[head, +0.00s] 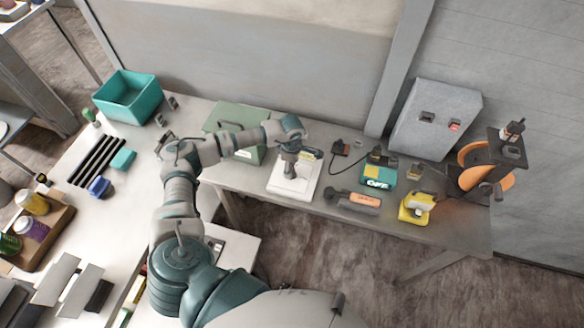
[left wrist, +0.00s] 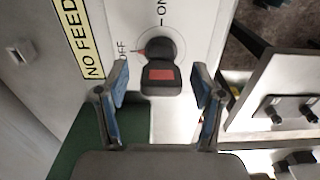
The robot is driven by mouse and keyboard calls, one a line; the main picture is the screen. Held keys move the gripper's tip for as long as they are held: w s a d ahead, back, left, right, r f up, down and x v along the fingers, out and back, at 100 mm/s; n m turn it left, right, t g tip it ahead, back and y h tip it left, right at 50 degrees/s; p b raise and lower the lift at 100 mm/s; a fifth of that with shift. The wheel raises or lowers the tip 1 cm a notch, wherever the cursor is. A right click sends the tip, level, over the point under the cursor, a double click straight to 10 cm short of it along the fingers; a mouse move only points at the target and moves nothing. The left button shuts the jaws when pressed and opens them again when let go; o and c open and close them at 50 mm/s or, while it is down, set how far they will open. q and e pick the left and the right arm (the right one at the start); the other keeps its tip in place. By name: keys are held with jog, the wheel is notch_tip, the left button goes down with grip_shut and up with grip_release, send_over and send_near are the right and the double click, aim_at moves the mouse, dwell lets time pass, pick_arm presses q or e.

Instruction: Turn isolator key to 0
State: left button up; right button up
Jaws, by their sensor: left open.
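The isolator key (left wrist: 160,72) is a black knob with a red square, on a white plate (left wrist: 112,14) in the left wrist view. The plate reads ON above the key and OFF to its left. A small red tip at the key's left side points toward OFF. My left gripper (left wrist: 160,80) is open, with one blue-padded finger on each side of the key and visible gaps to it. In the head view, my left gripper (head: 290,168) is over the white isolator box (head: 280,188) and hides the key. My right gripper is not in view.
A green case (head: 225,118) stands behind the isolator box. A black-and-orange tool (head: 355,200), a teal box (head: 379,174) and a yellow device (head: 415,207) lie to its right. A grey wall box (head: 435,118) is beyond. A teal bin (head: 128,95) stands far left.

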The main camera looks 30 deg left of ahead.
pick_arm(q)
jog(key=o, duration=0.4)
jog(key=shift+o, duration=0.2)
jog(key=shift+a, duration=0.1)
jog(key=shift+r, duration=0.15)
jog(key=shift+r+p, duration=1.25)
jog(key=shift+r, duration=0.95)
jog(key=shift+r+p, duration=0.35)
jog(key=shift+r, duration=0.8)
jog(key=shift+r, duration=0.15)
notch_tip(320, 180, up, 12)
jog(key=shift+f, duration=0.2)
